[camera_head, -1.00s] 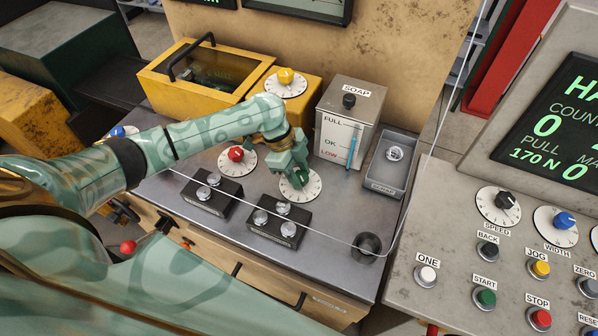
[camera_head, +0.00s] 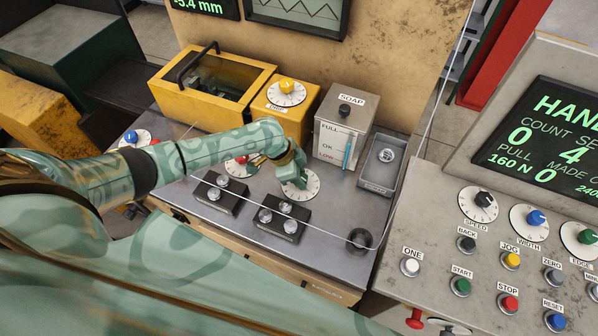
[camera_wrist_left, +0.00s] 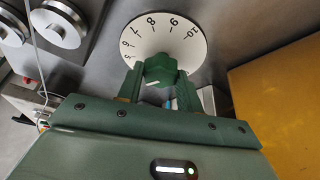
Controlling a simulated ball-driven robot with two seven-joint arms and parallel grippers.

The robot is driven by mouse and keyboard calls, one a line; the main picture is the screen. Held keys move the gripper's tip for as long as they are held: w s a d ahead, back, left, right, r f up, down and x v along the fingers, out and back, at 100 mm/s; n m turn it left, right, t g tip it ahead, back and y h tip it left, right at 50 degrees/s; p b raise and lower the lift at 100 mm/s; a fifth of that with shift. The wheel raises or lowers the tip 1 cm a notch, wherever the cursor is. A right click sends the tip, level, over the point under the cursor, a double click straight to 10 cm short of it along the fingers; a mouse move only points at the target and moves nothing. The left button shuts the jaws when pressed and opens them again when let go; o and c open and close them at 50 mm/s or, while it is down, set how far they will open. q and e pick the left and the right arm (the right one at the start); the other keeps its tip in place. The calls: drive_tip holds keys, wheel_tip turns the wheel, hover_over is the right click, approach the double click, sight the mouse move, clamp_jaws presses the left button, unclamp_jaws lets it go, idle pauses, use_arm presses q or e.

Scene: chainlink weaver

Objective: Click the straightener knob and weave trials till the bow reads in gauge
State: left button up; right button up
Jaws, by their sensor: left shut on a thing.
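My left gripper (camera_head: 296,172) is shut on the green straightener knob (camera_wrist_left: 160,68), with a finger on each side of it. The knob sits on a white numbered dial (camera_head: 313,188) on the grey bench; numbers such as 5, 6, 8 and 10 show in the left wrist view (camera_wrist_left: 165,32). The fingers hide much of the knob in the head view. A dark readout (camera_head: 202,8) at the top, cut by the frame edge, shows -5.4 mm. A screen (camera_head: 298,12) beside it shows a zigzag line. My right gripper is not in view.
Roller blocks (camera_head: 283,219) with a thin wire stand in front of the dial. A red knob's dial (camera_head: 240,166) is left, the soap box (camera_head: 340,128) behind right. The control panel (camera_head: 428,203) has several buttons; its display (camera_head: 545,150) reads PULL 160 N.

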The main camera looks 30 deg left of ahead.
use_arm(q)
drive_tip(key=o, duration=1)
drive_tip(key=p+v, duration=0.3)
drive_tip(key=v, duration=1.3)
drive_tip(key=shift+a+r, duration=0.1)
drive_tip(key=shift+r, duration=0.05)
drive_tip(key=shift+s, duration=0.1)
